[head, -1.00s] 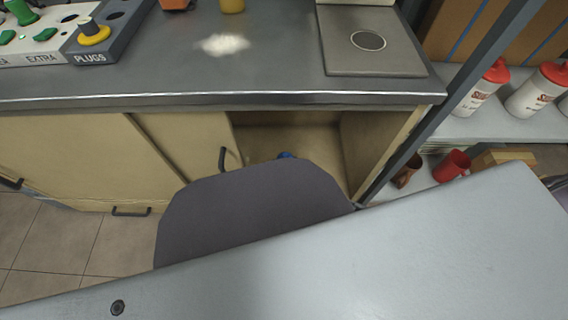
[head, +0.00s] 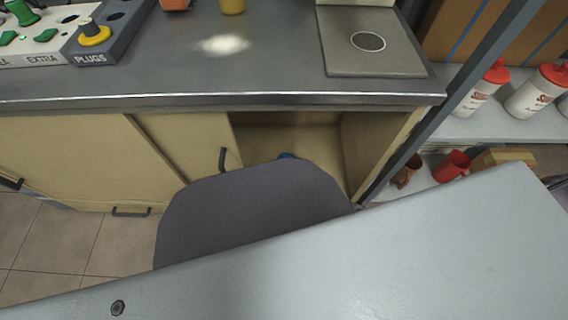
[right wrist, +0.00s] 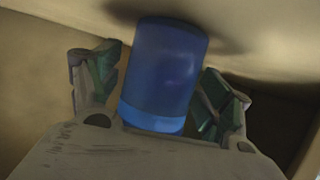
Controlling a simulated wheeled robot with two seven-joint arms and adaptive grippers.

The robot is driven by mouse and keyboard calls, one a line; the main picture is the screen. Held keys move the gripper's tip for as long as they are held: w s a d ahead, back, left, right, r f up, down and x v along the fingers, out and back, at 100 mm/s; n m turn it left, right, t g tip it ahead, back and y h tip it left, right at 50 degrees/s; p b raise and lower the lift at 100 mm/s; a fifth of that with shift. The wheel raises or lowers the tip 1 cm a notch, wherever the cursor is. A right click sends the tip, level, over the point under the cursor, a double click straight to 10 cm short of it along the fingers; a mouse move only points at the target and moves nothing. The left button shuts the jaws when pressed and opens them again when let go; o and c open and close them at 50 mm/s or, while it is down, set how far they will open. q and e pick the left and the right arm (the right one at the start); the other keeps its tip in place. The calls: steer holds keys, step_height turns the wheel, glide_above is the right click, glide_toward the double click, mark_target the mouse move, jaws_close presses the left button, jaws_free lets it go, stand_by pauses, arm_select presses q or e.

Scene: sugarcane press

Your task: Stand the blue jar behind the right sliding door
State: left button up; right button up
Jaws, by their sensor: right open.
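The blue jar (right wrist: 162,75) is between the two fingers of my right gripper (right wrist: 160,95), seen close up in the right wrist view. The fingers are open, with one on each side of the jar. A dark shadow lies on the pale surface at the jar's far end. In the head view only a small blue bit of the jar (head: 287,156) shows inside the cabinet, above my grey arm part, which hides the rest. The right sliding door (head: 185,145), with a dark handle, stands to the left of the open compartment (head: 290,135). My left gripper is out of view.
The grey counter (head: 270,70) overhangs the cabinet. On it are a plugs tray (head: 105,40) at left and a square plate (head: 370,45) at right. A metal post and shelf (head: 480,125) with red-capped bottles and a red cup (head: 452,166) stand right of the cabinet.

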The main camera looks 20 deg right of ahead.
steer(key=p+v, duration=0.2)
steer(key=v, duration=0.7)
steer(key=shift+s+r, duration=0.1)
steer(key=shift+s, duration=0.2)
steer(key=shift+v, duration=0.8)
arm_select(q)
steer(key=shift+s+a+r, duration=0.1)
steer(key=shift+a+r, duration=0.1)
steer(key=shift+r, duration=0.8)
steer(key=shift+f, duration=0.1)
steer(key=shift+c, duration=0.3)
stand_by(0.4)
